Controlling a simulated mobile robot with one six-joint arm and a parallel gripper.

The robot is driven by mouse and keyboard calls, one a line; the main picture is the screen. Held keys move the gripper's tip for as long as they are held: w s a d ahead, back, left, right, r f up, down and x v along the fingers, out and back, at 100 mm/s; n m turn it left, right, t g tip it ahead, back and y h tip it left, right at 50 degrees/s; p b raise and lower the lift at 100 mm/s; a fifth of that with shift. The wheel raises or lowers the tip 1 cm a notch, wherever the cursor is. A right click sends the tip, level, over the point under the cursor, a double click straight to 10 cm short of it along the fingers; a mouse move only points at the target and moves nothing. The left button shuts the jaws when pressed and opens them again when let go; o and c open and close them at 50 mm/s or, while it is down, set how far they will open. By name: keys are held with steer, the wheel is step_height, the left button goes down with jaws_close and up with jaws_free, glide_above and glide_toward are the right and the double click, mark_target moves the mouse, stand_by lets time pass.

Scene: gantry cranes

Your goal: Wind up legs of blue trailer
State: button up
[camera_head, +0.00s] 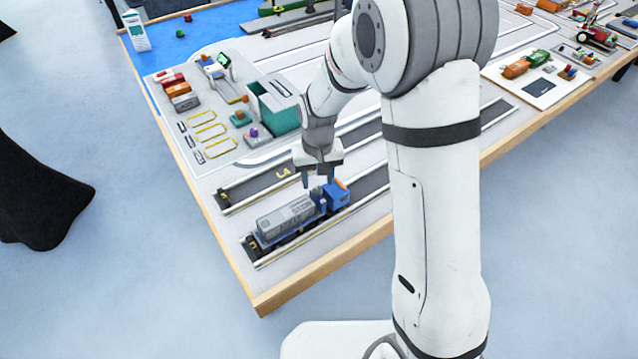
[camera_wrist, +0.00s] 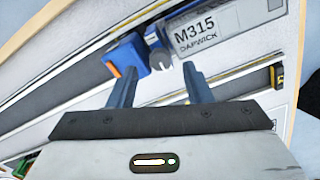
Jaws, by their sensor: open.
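The blue trailer (camera_head: 272,243) stands in a lane near the table's front edge, carrying a grey container (camera_head: 287,217). A blue truck cab (camera_head: 337,196) with an orange part is at its right end. My gripper (camera_head: 318,182) is open and points down just over the cab end of the trailer. In the wrist view my gripper (camera_wrist: 159,68) has its fingers apart, with a small grey knob-like part (camera_wrist: 159,60) seen between them. The cab (camera_wrist: 130,54) and the container (camera_wrist: 215,30), marked M315, lie beyond the fingertips. The trailer's legs cannot be made out.
A dark lane (camera_head: 262,186) runs behind the truck. The wooden table edge (camera_head: 330,262) is close in front. More models stand at the far right.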

mark_target(318, 189)
step_height(318, 189, up, 5)
stand_by(0.3)
stand_by(0.4)
steer(key=s+d+r+m+t, duration=0.1)
steer(key=s+d+r, duration=0.5)
steer(key=s, duration=0.4)
steer(key=s+d+r+m+t, duration=0.1)
steer(key=s+d+r+t, duration=0.1)
steer(key=s+d+r, duration=0.5)
steer(key=s+d, duration=0.2)
steer(key=shift+s+d, duration=0.15)
steer(key=shift+s, duration=0.2)
